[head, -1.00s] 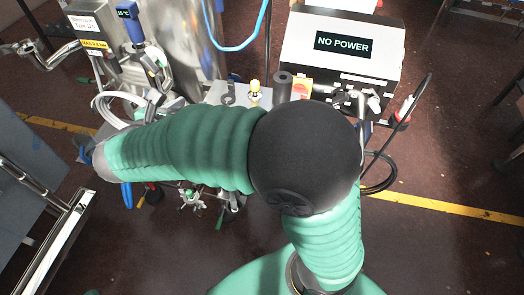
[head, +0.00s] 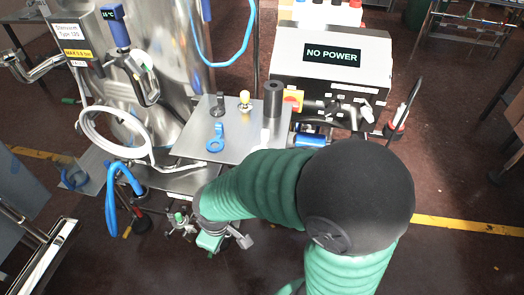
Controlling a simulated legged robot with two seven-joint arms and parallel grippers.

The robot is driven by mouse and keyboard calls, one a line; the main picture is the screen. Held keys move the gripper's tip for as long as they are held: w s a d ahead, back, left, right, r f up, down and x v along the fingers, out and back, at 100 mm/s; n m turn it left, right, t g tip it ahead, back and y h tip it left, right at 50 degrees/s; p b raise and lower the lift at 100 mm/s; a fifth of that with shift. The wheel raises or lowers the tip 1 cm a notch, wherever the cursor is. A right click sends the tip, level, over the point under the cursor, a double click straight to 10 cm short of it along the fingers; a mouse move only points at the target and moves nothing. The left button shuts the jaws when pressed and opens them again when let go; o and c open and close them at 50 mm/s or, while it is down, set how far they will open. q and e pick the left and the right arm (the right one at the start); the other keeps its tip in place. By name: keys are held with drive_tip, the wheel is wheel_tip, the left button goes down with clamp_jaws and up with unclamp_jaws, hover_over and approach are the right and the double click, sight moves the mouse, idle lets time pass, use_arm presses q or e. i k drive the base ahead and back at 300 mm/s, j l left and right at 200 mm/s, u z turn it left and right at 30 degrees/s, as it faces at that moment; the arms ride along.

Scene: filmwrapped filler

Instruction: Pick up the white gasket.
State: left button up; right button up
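I cannot make out a white gasket for certain. A small white piece (head: 265,137) shows at the right side of the metal plate (head: 185,148), partly hidden by my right arm; its shape is unclear. My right arm comes in from the lower right and its forearm runs left in front of the plate. My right gripper (head: 214,241) seems to point down below the plate's front edge, largely hidden by my own wrist; its fingers are not clear. My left gripper is not in view.
The plate bears a blue ring-ended part (head: 215,138), a black part (head: 218,105), a yellow-topped fitting (head: 245,101) and a black cylinder (head: 273,98). A white hose (head: 88,130) loops at left. A "NO POWER" box (head: 333,62) stands behind right.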

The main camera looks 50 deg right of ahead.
sight(264, 133)
drive_tip(key=k+l+z, duration=0.1)
drive_tip(key=l+z, duration=0.6)
drive_tip(key=z, duration=0.15)
drive_tip(key=i+l+z, duration=0.15)
drive_tip(key=i, duration=0.35)
drive_tip(key=k+l, duration=0.15)
drive_tip(key=k, duration=0.2)
drive_tip(key=u, duration=0.05)
